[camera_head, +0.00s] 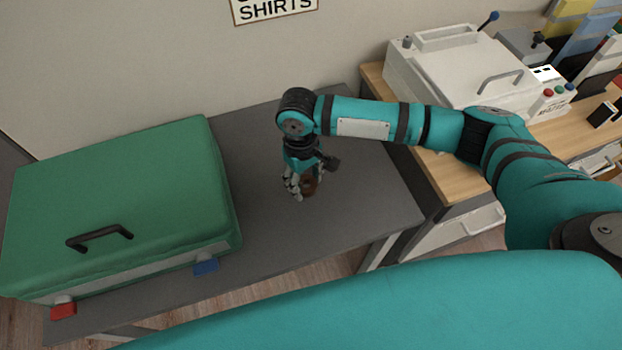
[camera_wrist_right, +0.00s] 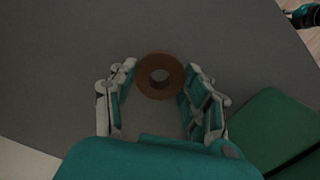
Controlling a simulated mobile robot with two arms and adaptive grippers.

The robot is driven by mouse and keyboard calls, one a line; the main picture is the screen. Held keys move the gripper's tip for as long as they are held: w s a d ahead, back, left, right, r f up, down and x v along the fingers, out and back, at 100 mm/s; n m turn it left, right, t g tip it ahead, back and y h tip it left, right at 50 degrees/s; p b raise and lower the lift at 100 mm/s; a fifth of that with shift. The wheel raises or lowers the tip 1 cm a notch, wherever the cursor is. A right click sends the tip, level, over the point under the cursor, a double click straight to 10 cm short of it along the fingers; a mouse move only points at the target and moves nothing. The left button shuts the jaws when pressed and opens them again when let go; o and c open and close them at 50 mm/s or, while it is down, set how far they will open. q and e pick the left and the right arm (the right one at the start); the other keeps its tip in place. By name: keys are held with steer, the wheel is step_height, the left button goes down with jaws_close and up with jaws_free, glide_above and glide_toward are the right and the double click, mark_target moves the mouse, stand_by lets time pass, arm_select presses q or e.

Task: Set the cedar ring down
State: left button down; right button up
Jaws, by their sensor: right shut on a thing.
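The cedar ring (camera_wrist_right: 160,76) is a brown ring with a round hole. In the right wrist view it lies flat-on between the two fingers of my right gripper (camera_wrist_right: 160,92), which is shut on it. In the head view the ring (camera_head: 310,186) shows partly behind the fingers of my right gripper (camera_head: 302,184), low over the dark grey table (camera_head: 370,205). I cannot tell whether the ring touches the table top. My left gripper is not seen in the head view.
A large green case (camera_head: 120,190) with a black handle fills the left of the table. A wooden desk (camera_head: 440,170) with a white machine (camera_head: 465,70) stands at the right. The grey table top is bare around the gripper. A wall stands behind.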

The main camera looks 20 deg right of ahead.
mark_target(311, 182)
steer(key=shift+w+d, duration=0.45)
steer(key=shift+d, duration=0.1)
steer(key=shift+w+d, duration=0.4)
steer(key=shift+d, duration=0.1)
step_height(311, 182, down, 4)
steer(key=shift+a+r, duration=0.1)
steer(key=shift+s, duration=0.1)
steer(key=o, duration=1)
